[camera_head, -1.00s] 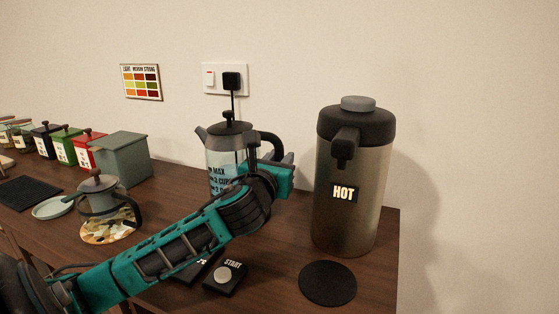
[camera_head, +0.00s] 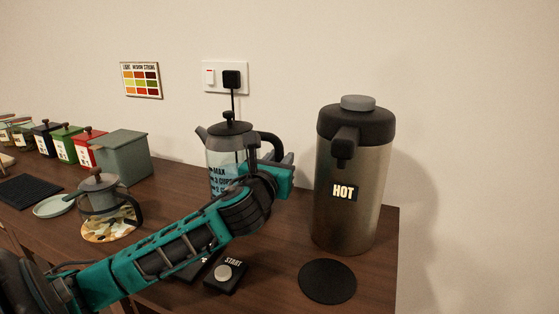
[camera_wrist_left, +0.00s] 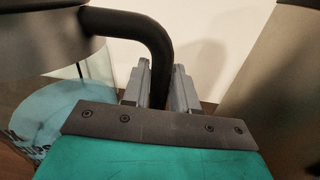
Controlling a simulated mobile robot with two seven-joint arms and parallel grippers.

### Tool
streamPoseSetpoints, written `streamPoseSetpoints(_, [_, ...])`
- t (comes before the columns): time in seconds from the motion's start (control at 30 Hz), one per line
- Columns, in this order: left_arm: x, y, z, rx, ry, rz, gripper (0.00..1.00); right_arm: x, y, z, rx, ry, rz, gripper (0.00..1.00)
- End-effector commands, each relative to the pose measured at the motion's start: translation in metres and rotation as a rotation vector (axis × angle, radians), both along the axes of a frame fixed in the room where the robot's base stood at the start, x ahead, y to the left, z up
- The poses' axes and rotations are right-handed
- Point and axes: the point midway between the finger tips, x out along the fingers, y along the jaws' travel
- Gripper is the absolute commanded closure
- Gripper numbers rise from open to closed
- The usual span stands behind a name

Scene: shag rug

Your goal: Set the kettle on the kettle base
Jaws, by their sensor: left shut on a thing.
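The kettle (camera_head: 219,157) has a clear glass body with dark printed marks, a black lid and a black handle. It is upright near the wall, left of the steel HOT urn. My left gripper (camera_head: 279,159) is at its right side, shut on the handle. In the left wrist view the black handle (camera_wrist_left: 158,43) passes between the two grey fingers. My arm hides the kettle's lower part, and I cannot make out the kettle base or whether the kettle touches it. My right gripper is not in view.
The urn (camera_head: 352,205) stands close to the right of my gripper. A round black mat (camera_head: 327,282) and a START button box (camera_head: 226,275) lie in front. A glass pot (camera_head: 99,196) on a patterned mat stands left. Canisters (camera_head: 86,148) line the back left.

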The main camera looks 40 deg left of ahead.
Motion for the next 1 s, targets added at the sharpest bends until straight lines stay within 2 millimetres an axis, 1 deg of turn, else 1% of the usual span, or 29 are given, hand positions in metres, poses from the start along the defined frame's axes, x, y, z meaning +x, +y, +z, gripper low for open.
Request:
streamPoseSetpoints(0.03, [0.000, 0.001, 0.005, 0.012, -0.011, 0.000, 1.00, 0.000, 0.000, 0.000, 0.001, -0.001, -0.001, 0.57])
streamPoseSetpoints(0.47, [0.000, 0.001, -0.004, 0.009, -0.007, 0.002, 1.00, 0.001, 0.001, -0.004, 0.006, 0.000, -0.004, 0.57])
streamPoseSetpoints(0.5, [0.000, 0.001, -0.004, 0.008, -0.007, 0.002, 0.71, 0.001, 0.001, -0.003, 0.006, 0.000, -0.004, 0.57])
streamPoseSetpoints(0.57, [0.000, 0.001, -0.004, 0.007, -0.007, 0.001, 0.65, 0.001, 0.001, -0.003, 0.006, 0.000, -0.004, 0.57])
streamPoseSetpoints(0.6, [0.000, 0.001, -0.004, 0.005, -0.005, 0.001, 0.63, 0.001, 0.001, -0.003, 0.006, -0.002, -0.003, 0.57])
streamPoseSetpoints(0.73, [0.000, 0.000, -0.006, 0.003, -0.003, 0.001, 0.63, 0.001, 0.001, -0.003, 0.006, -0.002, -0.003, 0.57])
streamPoseSetpoints(0.77, [0.000, 0.000, -0.013, -0.012, 0.010, 0.001, 0.63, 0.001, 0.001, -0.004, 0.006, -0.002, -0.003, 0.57])
streamPoseSetpoints(0.87, [-0.001, -0.001, -0.012, -0.009, 0.009, 0.000, 0.63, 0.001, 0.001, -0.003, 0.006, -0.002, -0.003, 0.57])
streamPoseSetpoints(1.0, [-0.010, -0.004, -0.011, -0.006, 0.009, -0.001, 0.63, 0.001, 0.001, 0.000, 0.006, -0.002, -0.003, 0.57])
